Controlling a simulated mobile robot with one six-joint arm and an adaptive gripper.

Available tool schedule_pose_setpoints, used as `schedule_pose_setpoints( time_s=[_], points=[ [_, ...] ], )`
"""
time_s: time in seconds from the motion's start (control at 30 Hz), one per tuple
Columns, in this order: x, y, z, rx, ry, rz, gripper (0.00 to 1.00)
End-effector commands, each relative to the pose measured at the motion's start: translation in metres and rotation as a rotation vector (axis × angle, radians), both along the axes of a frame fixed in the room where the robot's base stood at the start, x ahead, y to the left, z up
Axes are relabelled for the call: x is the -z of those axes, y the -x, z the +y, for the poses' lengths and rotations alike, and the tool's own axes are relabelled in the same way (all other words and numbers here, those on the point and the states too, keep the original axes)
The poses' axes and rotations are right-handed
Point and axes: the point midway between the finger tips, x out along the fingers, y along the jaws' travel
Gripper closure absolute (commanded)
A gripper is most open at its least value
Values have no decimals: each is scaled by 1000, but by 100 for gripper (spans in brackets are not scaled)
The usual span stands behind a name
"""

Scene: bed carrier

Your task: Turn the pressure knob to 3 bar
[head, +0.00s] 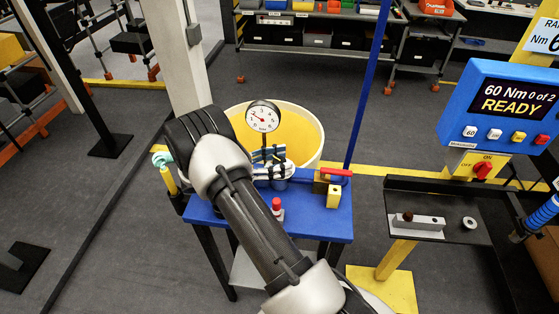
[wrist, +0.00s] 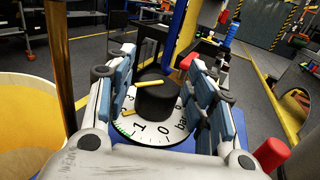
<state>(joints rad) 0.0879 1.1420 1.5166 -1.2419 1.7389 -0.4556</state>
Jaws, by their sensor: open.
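In the wrist view, a black round pressure knob (wrist: 156,97) stands on a white dial (wrist: 150,134) marked with numbers including 0 and 1, and "bar". A yellow bar lies on its top, and another yellow strip points left over the dial. My gripper (wrist: 162,76) is open, with blue-grey padded fingers to the left and right of the knob. I cannot tell whether they touch it. In the head view, my gripper (head: 272,168) is over the blue table, and the knob is hidden. A round white gauge (head: 262,116) with a red needle stands behind it.
The blue table (head: 318,222) carries a red-topped part (head: 277,208) and a brass block with a red handle (head: 333,185) near my gripper. A yellow bin (head: 308,125) stands behind. A blue READY display (head: 505,105) and a dark bench (head: 455,232) are at the right.

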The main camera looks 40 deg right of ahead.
Motion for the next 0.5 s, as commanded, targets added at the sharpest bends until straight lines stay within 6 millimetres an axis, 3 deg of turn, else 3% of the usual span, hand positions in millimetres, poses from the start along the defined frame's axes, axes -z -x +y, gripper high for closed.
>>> schedule_pose_setpoints(
  time_s=[0.33,0.5],
  points=[
    [0,-1,1,-1,0,-1,46],
    [0,-9,16,-4,1,-2,46]
  ],
)
